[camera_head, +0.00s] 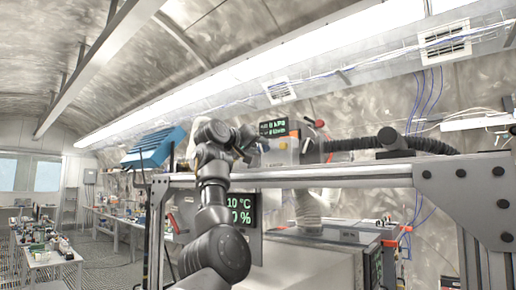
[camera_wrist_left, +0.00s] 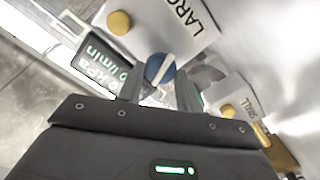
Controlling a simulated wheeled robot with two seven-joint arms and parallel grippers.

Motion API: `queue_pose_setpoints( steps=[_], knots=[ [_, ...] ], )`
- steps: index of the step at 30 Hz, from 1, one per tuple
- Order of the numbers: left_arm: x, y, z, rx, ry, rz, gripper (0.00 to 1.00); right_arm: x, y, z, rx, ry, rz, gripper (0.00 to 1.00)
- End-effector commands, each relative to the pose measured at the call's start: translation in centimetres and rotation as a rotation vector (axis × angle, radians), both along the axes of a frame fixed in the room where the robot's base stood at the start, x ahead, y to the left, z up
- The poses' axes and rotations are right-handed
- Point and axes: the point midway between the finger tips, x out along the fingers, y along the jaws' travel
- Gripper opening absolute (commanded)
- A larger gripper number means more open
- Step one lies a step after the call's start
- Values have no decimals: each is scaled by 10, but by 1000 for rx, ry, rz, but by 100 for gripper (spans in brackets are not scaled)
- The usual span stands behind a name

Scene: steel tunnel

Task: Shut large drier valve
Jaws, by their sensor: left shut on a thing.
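My left gripper (camera_head: 250,146) reaches up to the drier's valve panel, beside a small display (camera_head: 273,128). In the left wrist view its two fingers (camera_wrist_left: 159,92) are closed around a round blue valve knob (camera_wrist_left: 158,66) with a pale bar across it. The knob sits beside a white plate marked LARGE (camera_wrist_left: 185,22). A second white plate marked SMALL (camera_wrist_left: 238,98) lies to the right. In the head view the gripper and wrist hide the knob. My right gripper is not in view.
A steel frame beam (camera_head: 370,175) runs across in front of the drier. A black corrugated hose (camera_head: 350,144) leaves the panel to the right. A larger display (camera_head: 243,208) shows °C and %. A blue box (camera_head: 157,147) is left of the arm. Cluttered benches (camera_head: 50,258) stand far left.

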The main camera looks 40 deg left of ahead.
Motion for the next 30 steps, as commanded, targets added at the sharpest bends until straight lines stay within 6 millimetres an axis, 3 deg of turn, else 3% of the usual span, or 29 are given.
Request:
queue_pose_setpoints(
  steps=[20,21,26,30],
  knots=[
    [2,-1,-4,63,12,-3,12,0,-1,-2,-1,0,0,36],
    [2,-1,-4,62,12,-3,38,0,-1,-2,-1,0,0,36],
    [2,-1,-3,62,9,-3,57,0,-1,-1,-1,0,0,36],
    [1,-1,-2,62,6,-2,57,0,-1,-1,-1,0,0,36]
  ],
)
